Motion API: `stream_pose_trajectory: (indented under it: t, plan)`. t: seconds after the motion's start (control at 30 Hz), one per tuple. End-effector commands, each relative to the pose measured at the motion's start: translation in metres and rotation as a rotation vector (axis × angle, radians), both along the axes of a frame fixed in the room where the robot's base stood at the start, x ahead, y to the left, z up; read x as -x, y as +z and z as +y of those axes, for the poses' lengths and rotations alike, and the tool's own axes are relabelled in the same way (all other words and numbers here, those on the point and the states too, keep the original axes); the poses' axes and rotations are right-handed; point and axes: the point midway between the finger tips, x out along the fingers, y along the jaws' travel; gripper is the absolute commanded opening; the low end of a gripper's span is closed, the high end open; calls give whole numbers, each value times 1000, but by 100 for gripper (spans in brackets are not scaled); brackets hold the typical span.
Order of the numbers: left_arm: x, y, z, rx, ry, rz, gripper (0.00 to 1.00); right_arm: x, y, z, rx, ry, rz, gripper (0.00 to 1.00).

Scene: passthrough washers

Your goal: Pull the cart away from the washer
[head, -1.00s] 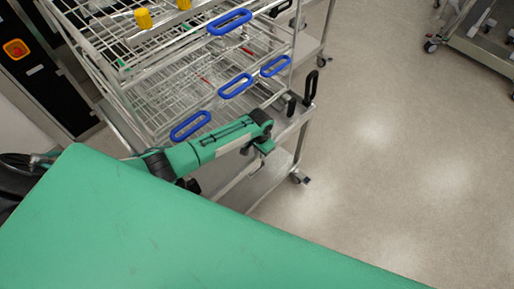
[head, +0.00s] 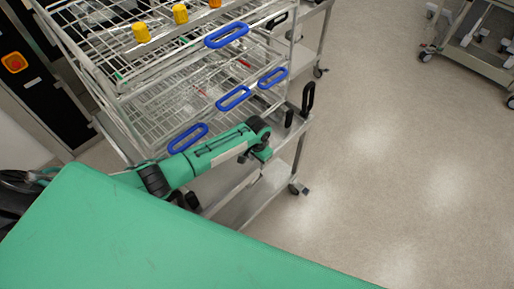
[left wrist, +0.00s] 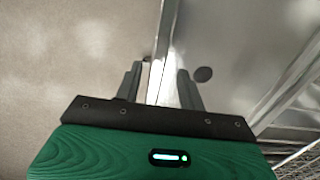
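The cart (head: 241,208) is a metal frame on castors below the wire racks, with an upright black handle (head: 307,98) at its right end. My left gripper (head: 262,155) is at the cart's near right side, below the handles, small and partly hidden by its own arm. In the left wrist view its two fingers (left wrist: 160,88) stand apart, with a metal rail of the cart (left wrist: 166,45) running between and beyond them. I cannot tell whether they touch it. My right gripper is not in view.
Wire racks (head: 150,125) with several blue handles (head: 234,97) and yellow caps (head: 180,14) stand above the cart. Another wheeled cart (head: 470,64) is at upper right. The floor (head: 400,170) to the right is clear. My green body fills the lower left.

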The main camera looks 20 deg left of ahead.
Motion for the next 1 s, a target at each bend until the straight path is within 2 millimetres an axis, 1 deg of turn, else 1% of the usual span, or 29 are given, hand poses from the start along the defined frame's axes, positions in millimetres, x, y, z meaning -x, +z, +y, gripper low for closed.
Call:
stream_pose_trajectory:
  t: [0.4, 0.5, 0.6, 0.7, 1.0]
  plan:
    - [-1, 82, 1, 0, -1, -5, 40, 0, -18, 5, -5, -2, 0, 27]
    - [-1, 98, 1, -1, -1, -4, 40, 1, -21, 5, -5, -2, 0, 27]
    - [-1, 109, 1, -1, -1, -1, 40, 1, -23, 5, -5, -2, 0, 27]
    - [0, 115, 1, -1, -1, -1, 40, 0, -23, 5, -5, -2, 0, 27]
    - [0, 117, 2, -1, 0, 0, 40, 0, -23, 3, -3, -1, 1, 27]
